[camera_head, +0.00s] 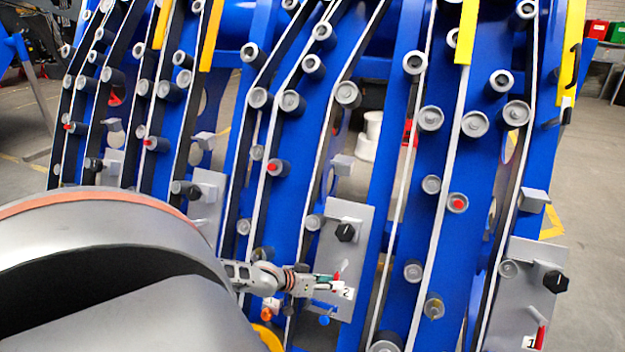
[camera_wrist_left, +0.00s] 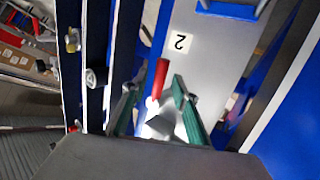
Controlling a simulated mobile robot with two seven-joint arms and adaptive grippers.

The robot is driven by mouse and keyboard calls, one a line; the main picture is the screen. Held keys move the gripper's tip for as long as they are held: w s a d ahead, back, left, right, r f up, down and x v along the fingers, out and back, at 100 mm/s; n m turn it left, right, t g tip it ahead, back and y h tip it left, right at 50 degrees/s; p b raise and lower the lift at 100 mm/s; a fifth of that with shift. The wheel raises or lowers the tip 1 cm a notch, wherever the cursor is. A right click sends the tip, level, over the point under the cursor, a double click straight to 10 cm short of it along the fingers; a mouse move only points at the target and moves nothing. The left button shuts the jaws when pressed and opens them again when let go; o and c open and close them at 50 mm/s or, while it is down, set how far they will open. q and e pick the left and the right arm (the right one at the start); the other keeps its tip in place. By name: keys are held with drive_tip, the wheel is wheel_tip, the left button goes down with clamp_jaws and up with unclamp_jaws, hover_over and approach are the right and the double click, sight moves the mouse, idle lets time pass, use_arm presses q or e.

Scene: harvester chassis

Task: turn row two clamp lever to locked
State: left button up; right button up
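The row two plate (camera_head: 347,215) is grey, with a black knob (camera_head: 345,232) and a white label "2" (camera_head: 346,293) near its lower end. My left gripper (camera_head: 325,285) is at that lower end and covers part of the label area. In the left wrist view, the label (camera_wrist_left: 180,41) is beyond the gripper. The red clamp lever (camera_wrist_left: 161,78) shows between the two green-padded fingers of my left gripper (camera_wrist_left: 157,94). The fingers stand apart with visible gaps beside the lever. A dark faceted knob (camera_wrist_left: 161,124) is nearer, between the fingers. My right gripper is not in view.
The row one plate (camera_head: 535,283), with its own red lever (camera_head: 541,337) and label "1", is at the right. Blue curved frames (camera_head: 400,180) carry many grey rollers around the gripper. My own arm fills the lower left of the head view.

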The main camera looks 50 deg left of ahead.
use_arm(q)
drive_tip(key=v, duration=1)
idle(0.7)
drive_tip(key=s+d+f+m+p, duration=0.15)
drive_tip(key=s+d, duration=0.25)
drive_tip(key=d, duration=0.4)
drive_tip(key=s+d+f+m+g+h, duration=0.1)
drive_tip(key=s+d+f, duration=0.15)
drive_tip(key=d, duration=0.65)
drive_tip(key=s+d+f+m+p, duration=0.15)
drive_tip(key=s+d, duration=0.25)
drive_tip(key=d, duration=0.4)
drive_tip(key=s+d+r+m+p, duration=0.1)
drive_tip(key=s+d+r+m, duration=0.1)
drive_tip(key=d, duration=0.9)
drive_tip(key=shift+s+r, duration=0.2)
drive_tip(key=shift+r, duration=0.7)
drive_tip(key=shift+m, duration=0.3)
